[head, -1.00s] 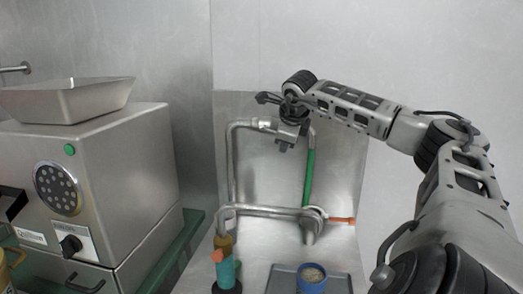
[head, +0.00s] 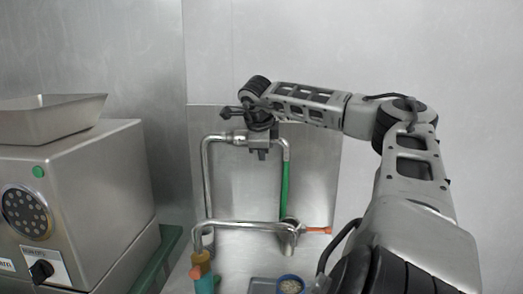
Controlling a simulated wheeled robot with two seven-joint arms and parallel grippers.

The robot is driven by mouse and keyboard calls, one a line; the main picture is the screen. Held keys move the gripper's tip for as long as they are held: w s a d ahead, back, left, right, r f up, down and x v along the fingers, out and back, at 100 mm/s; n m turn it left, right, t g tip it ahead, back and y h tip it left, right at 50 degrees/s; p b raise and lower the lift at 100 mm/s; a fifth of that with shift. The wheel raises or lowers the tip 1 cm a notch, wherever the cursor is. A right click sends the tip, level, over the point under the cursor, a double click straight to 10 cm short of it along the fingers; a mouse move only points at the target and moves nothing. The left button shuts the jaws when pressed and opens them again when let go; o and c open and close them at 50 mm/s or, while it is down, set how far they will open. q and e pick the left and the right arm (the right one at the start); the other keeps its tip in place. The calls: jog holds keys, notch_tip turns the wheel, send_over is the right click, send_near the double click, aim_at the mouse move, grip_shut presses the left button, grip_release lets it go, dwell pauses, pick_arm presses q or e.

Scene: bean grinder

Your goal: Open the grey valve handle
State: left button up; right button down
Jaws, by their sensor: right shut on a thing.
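My right gripper (head: 262,153) is at the top run of the metal pipework (head: 208,180), between its upper left bend and the green handle (head: 285,183). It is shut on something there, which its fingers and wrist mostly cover. The grey valve handle cannot be made out apart from the gripper, so I cannot tell its angle. The green handle hangs down just right of the gripper. An orange handle (head: 318,230) points right at the lower pipe. My left gripper is out of view.
A steel grinder machine (head: 95,190) with a tray-like hopper (head: 50,115) stands at the left. A blue cup (head: 290,284) and a teal and orange fitting (head: 203,278) are at the bottom. My right arm spans the right side. The wall is bare.

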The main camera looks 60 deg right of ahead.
jog(key=c, duration=1.4)
grip_release()
jog(key=shift+c, duration=0.2)
jog(key=v, duration=1.6)
jog(key=shift+b, duration=0.35)
